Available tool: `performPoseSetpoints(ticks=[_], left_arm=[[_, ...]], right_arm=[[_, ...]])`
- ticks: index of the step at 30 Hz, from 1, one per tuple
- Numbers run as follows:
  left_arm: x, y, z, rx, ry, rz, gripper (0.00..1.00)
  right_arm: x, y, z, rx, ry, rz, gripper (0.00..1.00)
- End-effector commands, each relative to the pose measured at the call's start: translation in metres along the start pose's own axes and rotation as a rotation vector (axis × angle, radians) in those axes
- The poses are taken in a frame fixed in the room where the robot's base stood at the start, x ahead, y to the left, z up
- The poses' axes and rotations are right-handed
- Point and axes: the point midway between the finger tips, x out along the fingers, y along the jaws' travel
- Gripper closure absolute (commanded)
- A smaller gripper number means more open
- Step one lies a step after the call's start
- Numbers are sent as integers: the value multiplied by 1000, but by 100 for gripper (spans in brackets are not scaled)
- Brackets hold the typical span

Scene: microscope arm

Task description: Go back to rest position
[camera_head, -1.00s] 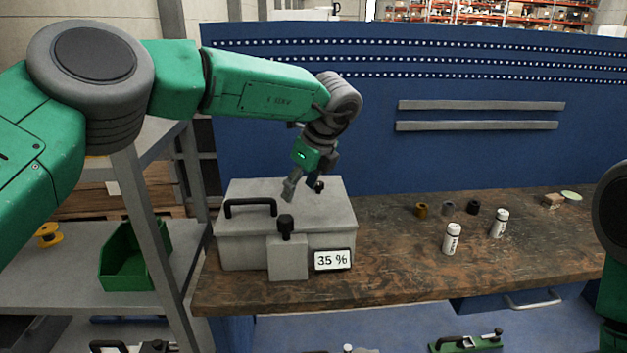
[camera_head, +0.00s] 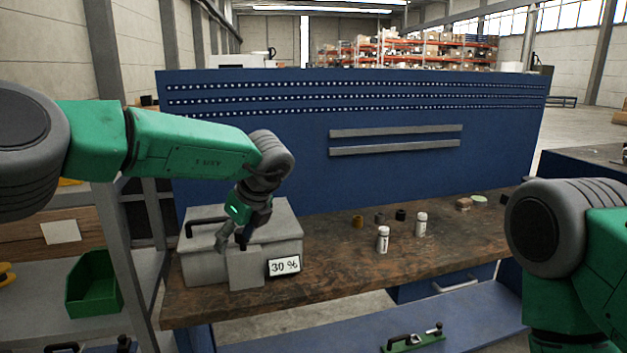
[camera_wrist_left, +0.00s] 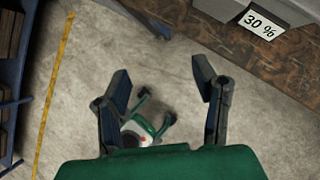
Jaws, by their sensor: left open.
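My left gripper (camera_head: 232,238) hangs in front of the grey box (camera_head: 205,268) at the left end of the workbench. Its fingers are apart and empty, and they also show spread in the left wrist view (camera_wrist_left: 165,92), over the concrete floor. The grey box has a dark handle and a small sign (camera_head: 284,265) reading 30 %.
Two white bottles (camera_head: 382,240) and several small dark caps stand on the wooden bench top (camera_head: 340,265). A green bin (camera_head: 93,283) sits on the shelf at left. A blue perforated panel (camera_head: 300,170) rises behind the bench. A green clamp (camera_head: 412,342) lies on the lower blue surface.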

Motion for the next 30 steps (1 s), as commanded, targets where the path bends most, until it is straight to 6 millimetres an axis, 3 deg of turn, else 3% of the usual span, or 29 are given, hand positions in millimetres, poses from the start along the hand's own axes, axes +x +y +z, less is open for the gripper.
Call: performPoseSetpoints(ticks=[5,11,17,21,23,28,29,30], left_arm=[[43,5,-9,244,-127,16,46],[95,18,-28,660,-305,44,46],[171,44,-70,1325,-492,106,46],[239,89,-131,2018,-594,140,46],[263,115,-160,2305,-617,134,46],[309,209,-236,3020,-630,17,46],[314,227,-248,-3026,607,20,46],[319,252,-264,-2893,553,71,46]], right_arm=[[9,0,0,0,1,0,60],[20,0,0,0,1,0,60],[37,0,2,0,1,0,60],[54,0,2,0,1,0,60],[60,0,3,0,1,0,60],[74,-1,4,0,1,0,60],[77,-1,4,0,1,0,60],[80,-1,4,0,1,0,60]])
